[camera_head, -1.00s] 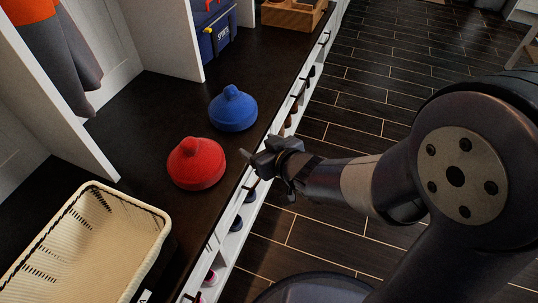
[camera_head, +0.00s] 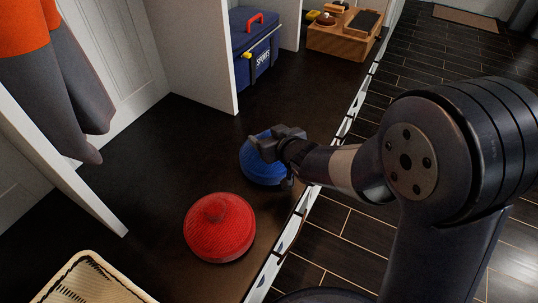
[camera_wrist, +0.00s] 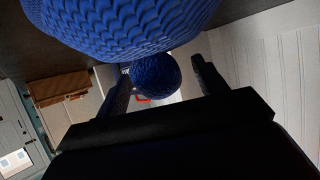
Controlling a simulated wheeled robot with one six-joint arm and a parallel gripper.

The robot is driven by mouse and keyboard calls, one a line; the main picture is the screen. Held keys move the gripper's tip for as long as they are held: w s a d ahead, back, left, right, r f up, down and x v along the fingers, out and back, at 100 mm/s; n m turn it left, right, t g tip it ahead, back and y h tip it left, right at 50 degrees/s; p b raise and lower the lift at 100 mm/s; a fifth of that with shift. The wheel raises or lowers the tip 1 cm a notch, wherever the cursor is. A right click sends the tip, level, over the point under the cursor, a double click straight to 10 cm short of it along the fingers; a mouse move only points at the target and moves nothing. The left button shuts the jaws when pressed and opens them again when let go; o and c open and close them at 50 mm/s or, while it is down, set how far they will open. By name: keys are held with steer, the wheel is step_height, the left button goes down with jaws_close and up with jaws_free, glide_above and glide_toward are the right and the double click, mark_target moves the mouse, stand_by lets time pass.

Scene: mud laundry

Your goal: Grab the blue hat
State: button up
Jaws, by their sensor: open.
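The blue hat (camera_head: 258,170) sits on the dark bench top, partly hidden behind my gripper (camera_head: 272,146) in the head view. In the wrist view the knitted blue hat (camera_wrist: 120,25) fills the top of the picture. Its round pompom (camera_wrist: 155,76) lies between the two open fingers of my gripper (camera_wrist: 160,80), with a gap visible on each side. A red knitted hat (camera_head: 220,228) sits nearer on the bench, to the left of the blue one.
A white upright divider (camera_head: 208,55) stands behind the blue hat. Beyond it are a blue sports bag (camera_head: 256,45) and a wooden box (camera_head: 340,40). A cream basket (camera_head: 88,282) is at the lower left. Dark floor lies right of the bench edge.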

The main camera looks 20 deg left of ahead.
steer(key=c, duration=1.3)
